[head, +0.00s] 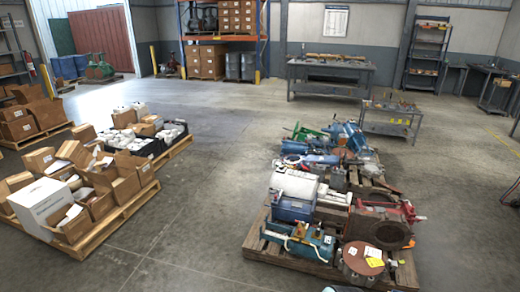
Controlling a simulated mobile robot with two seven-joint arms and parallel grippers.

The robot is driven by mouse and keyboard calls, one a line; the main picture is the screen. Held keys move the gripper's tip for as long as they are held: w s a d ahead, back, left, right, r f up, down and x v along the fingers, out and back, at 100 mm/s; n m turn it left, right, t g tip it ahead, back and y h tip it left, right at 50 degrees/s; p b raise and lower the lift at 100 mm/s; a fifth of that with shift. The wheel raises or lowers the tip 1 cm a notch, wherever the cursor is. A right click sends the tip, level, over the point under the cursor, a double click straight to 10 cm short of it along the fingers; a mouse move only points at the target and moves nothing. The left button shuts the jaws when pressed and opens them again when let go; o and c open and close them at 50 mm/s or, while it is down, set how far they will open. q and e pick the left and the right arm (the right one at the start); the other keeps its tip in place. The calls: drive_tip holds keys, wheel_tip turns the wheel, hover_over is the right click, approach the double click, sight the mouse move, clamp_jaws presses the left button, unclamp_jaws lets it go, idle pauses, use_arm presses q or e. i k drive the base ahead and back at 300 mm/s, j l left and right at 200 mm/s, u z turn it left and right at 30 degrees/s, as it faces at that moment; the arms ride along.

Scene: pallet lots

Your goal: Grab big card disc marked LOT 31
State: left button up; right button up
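A round reddish-brown disc (358,268) lies at the front right of the nearer right-hand pallet (285,265). Small yellow and white tags (374,257) show at its right side. The writing on them is too small to read, so I cannot tell whether it says LOT 31. The disc seems to rest on top of grey metal parts. Neither of my grippers can be made out in the head view.
A blue-green machine (300,243) and a red-brown round-mouthed housing (385,225) crowd the same pallet. Another loaded pallet (368,180) stands behind it. Pallets of cardboard boxes (125,178) stand at left. Clear concrete floor (190,235) runs between; a workbench (330,75) is behind.

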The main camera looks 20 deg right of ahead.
sight(363, 258)
drive_tip(key=i+l+z, duration=0.1)
drive_tip(key=i+z, duration=0.2)
drive_tip(key=z, duration=0.15)
drive_tip(key=i+z, duration=0.35)
drive_tip(key=z, duration=0.15)
drive_tip(key=i+j+z, duration=0.15)
drive_tip(key=i+z, duration=0.15)
drive_tip(key=z, duration=0.15)
drive_tip(key=i+z, duration=0.3)
drive_tip(key=z, duration=0.15)
drive_tip(key=i+j+z, duration=0.2)
drive_tip(key=z, duration=0.25)
drive_tip(key=i+j+z, duration=0.25)
drive_tip(key=z, duration=0.25)
drive_tip(key=i+j+z, duration=0.3)
drive_tip(key=z, duration=0.2)
drive_tip(key=i+j+z, duration=0.25)
drive_tip(key=j+z, duration=0.2)
drive_tip(key=i+j+z, duration=0.1)
drive_tip(key=j+z, duration=0.15)
drive_tip(key=i+j+z, duration=0.2)
drive_tip(key=j, duration=0.3)
drive_tip(key=k, duration=0.1)
